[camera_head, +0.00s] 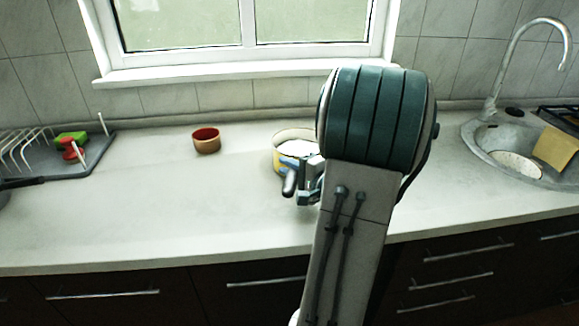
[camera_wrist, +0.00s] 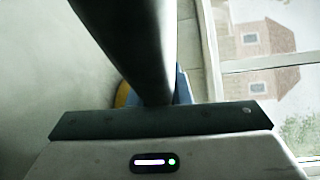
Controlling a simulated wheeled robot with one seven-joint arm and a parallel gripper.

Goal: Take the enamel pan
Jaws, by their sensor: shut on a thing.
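The enamel pan (camera_head: 279,158) stands on the worktop below the window, with a pale inside and a yellowish outer wall. My arm hides its right side. My gripper (camera_head: 301,183) is at the pan's near side, shut on the pan, seemingly at its bluish-grey handle (camera_head: 289,182). The exact grip is too small to make out. In the wrist view a broad dark shape, apparently the handle, fills the upper middle and hides the fingertips. A bit of yellow pan wall (camera_wrist: 122,95) shows beside it.
A brown bowl (camera_head: 206,141) with a red inside stands left of the pan. A sink (camera_head: 483,140) with a tap is at right.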

